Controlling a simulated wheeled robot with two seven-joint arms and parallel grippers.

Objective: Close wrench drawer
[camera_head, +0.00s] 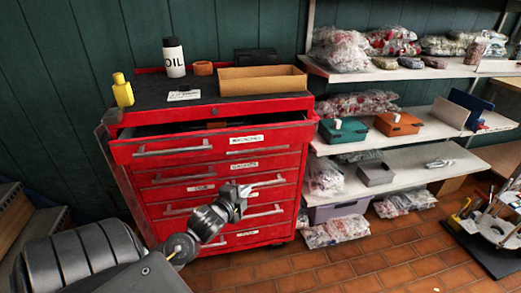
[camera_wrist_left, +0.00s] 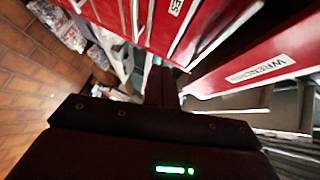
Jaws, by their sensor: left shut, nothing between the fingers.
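The wrench drawer (camera_head: 218,146) is the top drawer of a red tool cabinet. It stands partly open, its front forward of the drawers below and a dark gap showing behind its upper edge. Its label reads as wrenches, and it also shows in the left wrist view (camera_wrist_left: 265,68) at the upper right. My left gripper (camera_head: 243,190) is shut and empty, in front of the cabinet and lower in the picture than the wrench drawer's front. Its fingers show in the left wrist view (camera_wrist_left: 161,85). I cannot tell whether they touch anything. My right gripper is not in view.
The cabinet top (camera_head: 207,103) holds an oil bottle (camera_head: 173,58), a yellow bottle (camera_head: 122,91) and a cardboard tray (camera_head: 262,80). Shelves (camera_head: 400,175) with bags and bins stand close on the right. Brick floor (camera_head: 350,262) is open in front of the shelves.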

